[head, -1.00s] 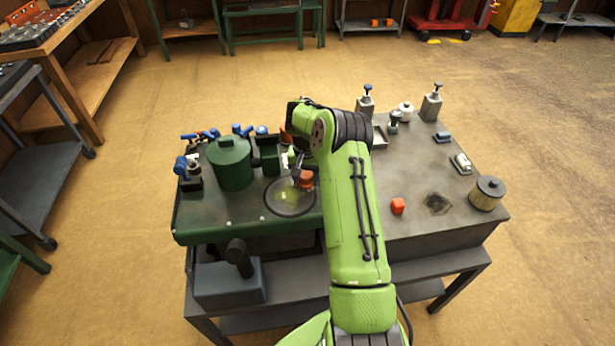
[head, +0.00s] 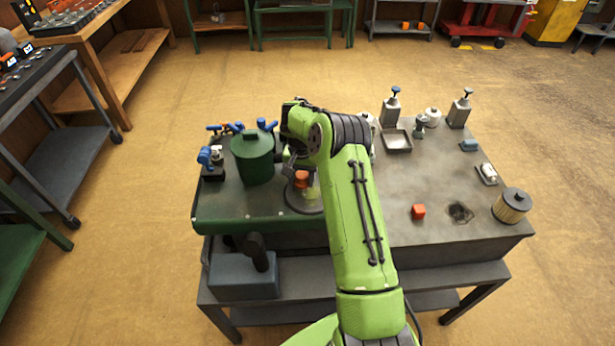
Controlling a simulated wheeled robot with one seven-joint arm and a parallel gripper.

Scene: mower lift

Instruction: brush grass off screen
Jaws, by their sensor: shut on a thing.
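The round screen (head: 299,207) lies on the green left part of the bench, its right side hidden behind my arm. A patch of yellow-green grass (head: 314,191) shows on it, close to my arm. My gripper (head: 293,168) reaches down over the screen's far left part and is shut on an orange-red brush (head: 301,178). The brush is left of the visible grass and at or just above the screen. The jaws are small and partly hidden, and I cannot tell whether the bristles touch.
A green lidded canister (head: 252,160) stands left of the screen, with blue-handled items (head: 205,158) beyond. On the grey right part are an orange block (head: 418,211), a filter (head: 512,205), a shallow tray (head: 397,141) and pump bottles (head: 460,108). The middle right is mostly clear.

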